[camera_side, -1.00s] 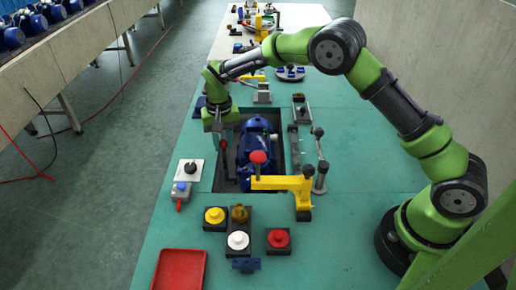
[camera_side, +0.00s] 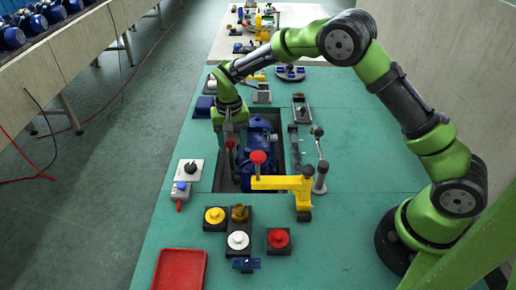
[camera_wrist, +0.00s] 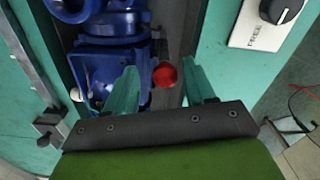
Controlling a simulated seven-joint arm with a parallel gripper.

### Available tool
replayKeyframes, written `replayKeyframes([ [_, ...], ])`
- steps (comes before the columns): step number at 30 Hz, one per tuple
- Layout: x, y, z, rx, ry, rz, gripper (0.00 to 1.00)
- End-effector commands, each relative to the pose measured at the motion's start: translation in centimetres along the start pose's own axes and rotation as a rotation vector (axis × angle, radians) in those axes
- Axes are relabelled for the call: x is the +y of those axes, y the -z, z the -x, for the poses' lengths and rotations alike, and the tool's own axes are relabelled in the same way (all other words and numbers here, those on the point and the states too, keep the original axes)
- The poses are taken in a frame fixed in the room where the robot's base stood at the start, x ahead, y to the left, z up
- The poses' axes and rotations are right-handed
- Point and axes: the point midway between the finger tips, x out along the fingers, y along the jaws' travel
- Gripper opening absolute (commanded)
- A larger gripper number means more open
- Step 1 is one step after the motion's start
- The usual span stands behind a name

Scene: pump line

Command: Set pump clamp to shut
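The blue pump (camera_side: 258,150) sits in the dark recess in the green bench; it also shows in the wrist view (camera_wrist: 115,55). A lever with a red ball (camera_side: 230,144) stands at the pump's left side in the side view. In the wrist view the red ball (camera_wrist: 165,75) lies between the two spread fingers of my gripper (camera_wrist: 163,92), with a visible gap to each. In the side view my gripper (camera_side: 230,138) is over the recess's left edge, at this lever. Which part is the pump clamp is not labelled; the lever's lower end is hard to see.
A yellow arm with a red knob (camera_side: 283,183) reaches over the recess's near end. A black dial on a white plate (camera_side: 189,170) is left of the recess. Coloured buttons (camera_side: 238,240) and a red tray (camera_side: 180,270) stand nearer.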

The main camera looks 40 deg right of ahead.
Motion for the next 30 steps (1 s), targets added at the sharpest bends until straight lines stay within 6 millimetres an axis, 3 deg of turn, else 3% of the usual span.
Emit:
replayKeyframes([
  [5,-0.4,0.0,0.0,0.000,0.002,0.002,0.54],
  [11,-2.7,0.6,-0.1,0.001,0.002,0.005,0.54],
  [30,-2.5,0.6,13.0,0.004,0.005,0.003,0.54],
])
